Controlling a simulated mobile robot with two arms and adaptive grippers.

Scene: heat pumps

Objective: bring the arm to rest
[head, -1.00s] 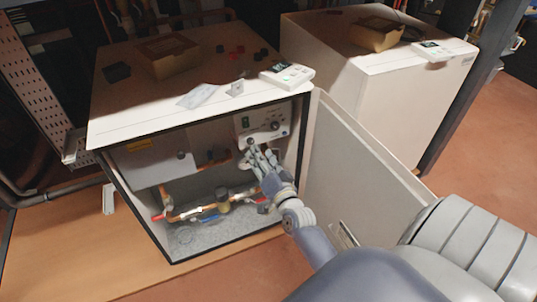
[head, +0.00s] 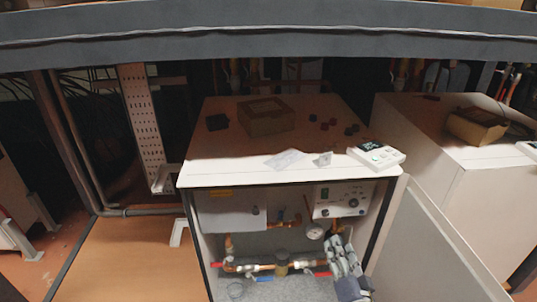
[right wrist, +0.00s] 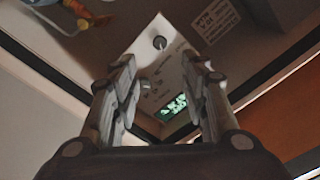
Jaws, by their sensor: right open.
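My right gripper (head: 342,250) is inside the open front of the heat pump cabinet (head: 290,183). It is just below the white control panel (head: 340,201), near the right side of the opening. In the right wrist view, the two fingers of the gripper (right wrist: 160,78) stand apart with nothing between them. The panel (right wrist: 165,65) shows beyond them, with a dark knob and a lit green display (right wrist: 172,106). I cannot tell the exact gap between fingertips and panel. My left gripper is not in view.
The open cabinet door (head: 430,250) stands close to the right of my arm. Copper pipes and valves (head: 280,264) lie low inside the cabinet. A cardboard box (head: 266,117) and a white controller (head: 377,155) lie on top. A second cabinet (head: 450,165) stands at the right.

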